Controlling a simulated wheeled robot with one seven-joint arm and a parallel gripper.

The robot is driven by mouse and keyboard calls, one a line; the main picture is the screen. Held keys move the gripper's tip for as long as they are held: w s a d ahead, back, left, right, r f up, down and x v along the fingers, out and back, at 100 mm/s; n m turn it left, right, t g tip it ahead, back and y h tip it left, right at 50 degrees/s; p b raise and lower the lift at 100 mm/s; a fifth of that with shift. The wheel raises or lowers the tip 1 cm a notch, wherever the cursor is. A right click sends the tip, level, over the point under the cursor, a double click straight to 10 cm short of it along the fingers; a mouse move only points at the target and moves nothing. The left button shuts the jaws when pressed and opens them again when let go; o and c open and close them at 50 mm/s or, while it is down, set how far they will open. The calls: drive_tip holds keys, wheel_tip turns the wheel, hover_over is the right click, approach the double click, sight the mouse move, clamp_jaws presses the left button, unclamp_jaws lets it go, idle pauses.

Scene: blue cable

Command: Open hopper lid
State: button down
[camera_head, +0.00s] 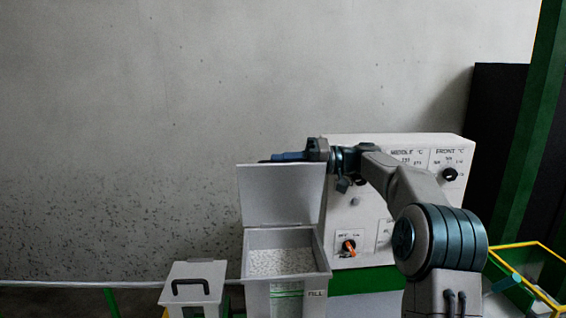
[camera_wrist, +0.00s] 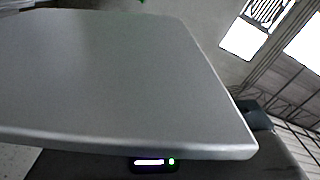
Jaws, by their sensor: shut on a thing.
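The hopper lid (camera_head: 281,195) stands raised, close to upright, at the back of the hopper (camera_head: 315,281). The hopper's mouth is uncovered and white pellets (camera_head: 280,262) show inside. My gripper (camera_head: 284,157) is at the lid's top edge, reaching in from the right, and is shut on the lid. Its fingertips are partly hidden, so the exact contact does not show. In the wrist view the grey lid panel (camera_wrist: 120,80) fills much of the picture, close to the camera.
A white control box (camera_head: 440,138) with knobs and an orange-handled switch (camera_head: 348,247) stands right of the hopper. A smaller box with a black handle (camera_head: 191,283) stands to the left. A green post (camera_head: 530,120) and yellow-edged bin (camera_head: 530,246) are at right.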

drive_tip(key=shift+f, duration=0.1)
drive_tip(key=c, duration=1.5)
unclamp_jaws()
drive_tip(key=shift+w, duration=0.1)
drive_tip(key=shift+d, duration=0.15)
drive_tip(key=d+b, duration=0.2)
drive_tip(key=d, duration=0.5)
drive_tip(key=shift+w+d, duration=0.15)
drive_tip(key=shift+w, duration=0.05)
